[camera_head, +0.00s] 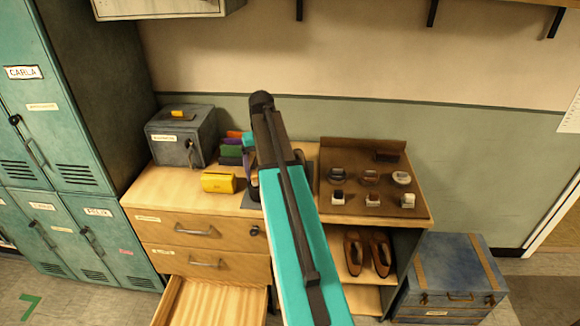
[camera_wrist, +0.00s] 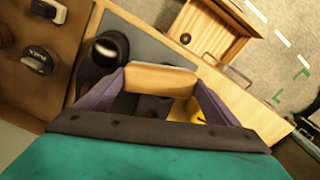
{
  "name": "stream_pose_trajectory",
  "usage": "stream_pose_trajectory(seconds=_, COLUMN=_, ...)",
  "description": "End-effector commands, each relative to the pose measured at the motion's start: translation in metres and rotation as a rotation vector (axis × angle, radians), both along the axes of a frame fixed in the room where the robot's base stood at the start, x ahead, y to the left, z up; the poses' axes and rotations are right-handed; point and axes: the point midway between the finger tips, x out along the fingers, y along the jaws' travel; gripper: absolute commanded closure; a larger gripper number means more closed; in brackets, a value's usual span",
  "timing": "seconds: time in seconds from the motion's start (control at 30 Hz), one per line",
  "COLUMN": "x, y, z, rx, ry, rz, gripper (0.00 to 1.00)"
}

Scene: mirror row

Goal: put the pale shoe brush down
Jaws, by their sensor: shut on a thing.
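The pale shoe brush (camera_wrist: 160,80) shows in the wrist view as a light wooden block, held crosswise between the two grey-purple fingers of my gripper (camera_wrist: 160,84). The gripper is shut on it. Below it is a dark grey mat (camera_wrist: 143,45) on the wooden cabinet top; whether the brush touches the mat, I cannot tell. In the head view my teal arm hides the brush and most of the gripper, with a piece of the mat (camera_head: 247,199) showing beside it.
A dark round-topped object (camera_wrist: 111,47) stands close beside the brush. A brown tray (camera_head: 423,207) with several small items lies to the right on the cabinet top (camera_head: 168,192). The lower drawer (camera_head: 212,303) is open.

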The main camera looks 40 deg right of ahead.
Motion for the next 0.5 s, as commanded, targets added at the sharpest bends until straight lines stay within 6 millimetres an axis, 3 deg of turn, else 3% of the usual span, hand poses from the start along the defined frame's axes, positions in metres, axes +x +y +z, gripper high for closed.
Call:
stream_pose_trajectory(seconds=0.03, x=0.006, y=0.019, z=-0.007, rx=0.0, ry=0.0, rz=0.046, gripper=0.39)
stream_pose_trajectory(seconds=0.5, x=0.043, y=0.167, z=-0.037, rx=0.0, ry=0.0, rz=0.44, gripper=0.39)
